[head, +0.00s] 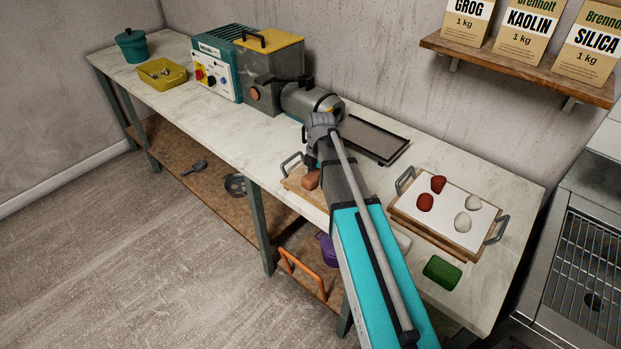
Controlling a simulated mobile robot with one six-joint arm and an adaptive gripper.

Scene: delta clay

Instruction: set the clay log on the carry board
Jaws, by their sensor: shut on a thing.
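The clay log (311,180) is a reddish-brown lump at the left side of my arm, partly hidden by it. My gripper (311,163) is largely covered by my own arm links; it is shut on the clay log. The carry board (296,184) looks like the light wooden board with a grey handle at its left end, near the bench's front edge. The log appears over this board; I cannot tell whether it touches it. Much of the board is hidden behind my arm.
A pug mill (270,75) stands behind, with a dark tray (374,140) by its nozzle. A handled white-topped board (448,222) holds several clay lumps at right. A green block (442,271) lies near the front. The bench (215,128) is clear left of my gripper.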

